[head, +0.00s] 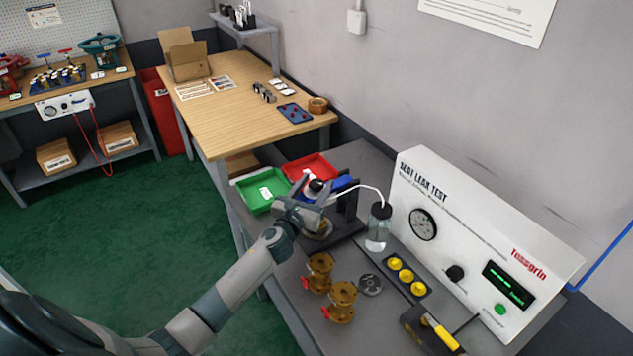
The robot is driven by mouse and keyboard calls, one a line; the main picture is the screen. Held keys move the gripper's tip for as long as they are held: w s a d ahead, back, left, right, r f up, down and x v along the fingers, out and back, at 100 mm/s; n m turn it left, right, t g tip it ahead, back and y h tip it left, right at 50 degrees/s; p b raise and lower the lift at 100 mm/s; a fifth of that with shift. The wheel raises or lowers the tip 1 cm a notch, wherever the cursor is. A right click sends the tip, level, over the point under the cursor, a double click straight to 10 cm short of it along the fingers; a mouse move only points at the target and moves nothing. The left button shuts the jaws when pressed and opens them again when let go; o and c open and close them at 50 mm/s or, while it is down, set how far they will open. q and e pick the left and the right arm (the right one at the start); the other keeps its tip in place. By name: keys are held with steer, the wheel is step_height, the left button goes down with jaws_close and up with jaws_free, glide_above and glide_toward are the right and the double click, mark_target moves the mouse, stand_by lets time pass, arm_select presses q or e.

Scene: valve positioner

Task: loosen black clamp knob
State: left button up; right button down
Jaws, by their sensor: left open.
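My left gripper (314,190) is at the dark clamp stand on the grey bench, with its arm reaching in from the lower left. It is open. A small black round top (317,184), which looks like the clamp knob, shows at the fingertips; I cannot tell whether the fingers touch it. The black clamp stand (347,215) rises just right of the gripper. A brass valve part (318,233) shows under the gripper, partly hidden by it. My right gripper is not in view.
A green tray (262,204) and a red tray (322,165) lie behind the gripper. A bottle (378,230) with a white tube stands right of the stand. Brass valves (342,300), yellow caps (406,276) and a white leak-test panel (460,235) are nearer and right.

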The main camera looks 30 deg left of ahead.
arm_select(q)
steer(key=shift+w, duration=0.35)
steer(key=c, duration=1.1)
steer(key=shift+o, duration=0.2)
